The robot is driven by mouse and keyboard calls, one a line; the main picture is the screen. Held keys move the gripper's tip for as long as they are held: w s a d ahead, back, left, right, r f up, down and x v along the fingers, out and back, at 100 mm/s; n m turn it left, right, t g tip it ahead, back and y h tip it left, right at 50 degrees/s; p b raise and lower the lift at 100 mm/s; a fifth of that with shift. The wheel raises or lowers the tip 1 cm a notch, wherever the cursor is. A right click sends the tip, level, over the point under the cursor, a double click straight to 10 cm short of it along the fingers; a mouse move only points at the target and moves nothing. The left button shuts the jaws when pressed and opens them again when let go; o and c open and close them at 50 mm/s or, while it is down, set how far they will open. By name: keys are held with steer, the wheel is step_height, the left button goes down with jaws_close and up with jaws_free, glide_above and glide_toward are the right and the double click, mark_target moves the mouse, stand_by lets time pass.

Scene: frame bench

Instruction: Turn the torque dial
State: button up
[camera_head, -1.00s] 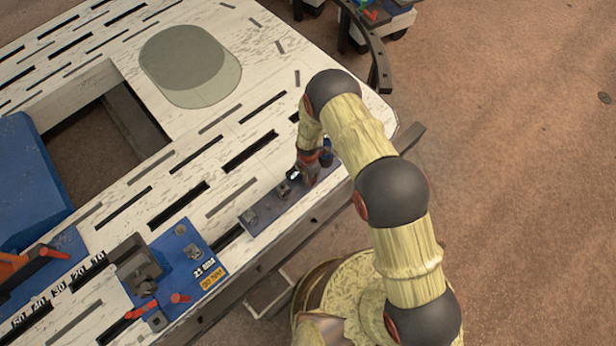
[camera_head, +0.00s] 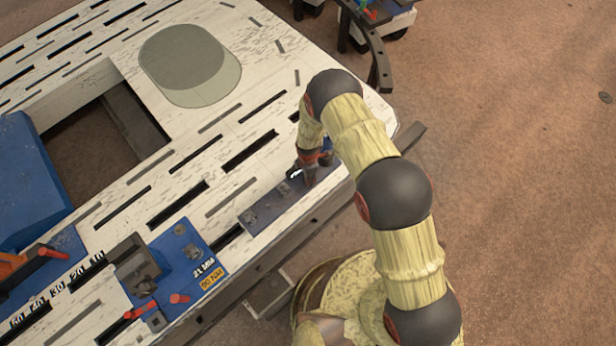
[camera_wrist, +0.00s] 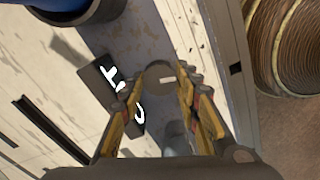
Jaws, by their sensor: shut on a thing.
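The torque dial (camera_wrist: 158,84) is a small round grey knob with a short white mark on its top. In the wrist view it sits between the two yellow fingers of my gripper (camera_wrist: 162,77), which is shut on it. A black label (camera_wrist: 107,72) with white characters lies beside the dial, partly hidden by the left finger. In the head view my gripper (camera_head: 309,178) is down at the far end of a blue-grey plate (camera_head: 276,207) by the bench edge. The dial itself is hidden there by the gripper.
The plate carries small grey fittings (camera_head: 249,216). The pale slotted bench (camera_head: 140,190) also holds a blue fixture (camera_head: 192,262) with a dark clamp and red handles at front left. A rectangular opening (camera_head: 100,150) lies farther back.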

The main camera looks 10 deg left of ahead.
steer(key=m+b, duration=0.1)
steer(key=m, duration=0.5)
steer(key=m+b, duration=0.1)
steer(key=m, duration=0.5)
steer(key=shift+m, duration=0.4)
steer(key=m, duration=0.5)
steer(key=m+b, duration=0.1)
steer(key=m, duration=0.5)
steer(key=shift+m, duration=0.3)
steer(key=o, duration=0.9)
step_height(320, 180, up, 12)
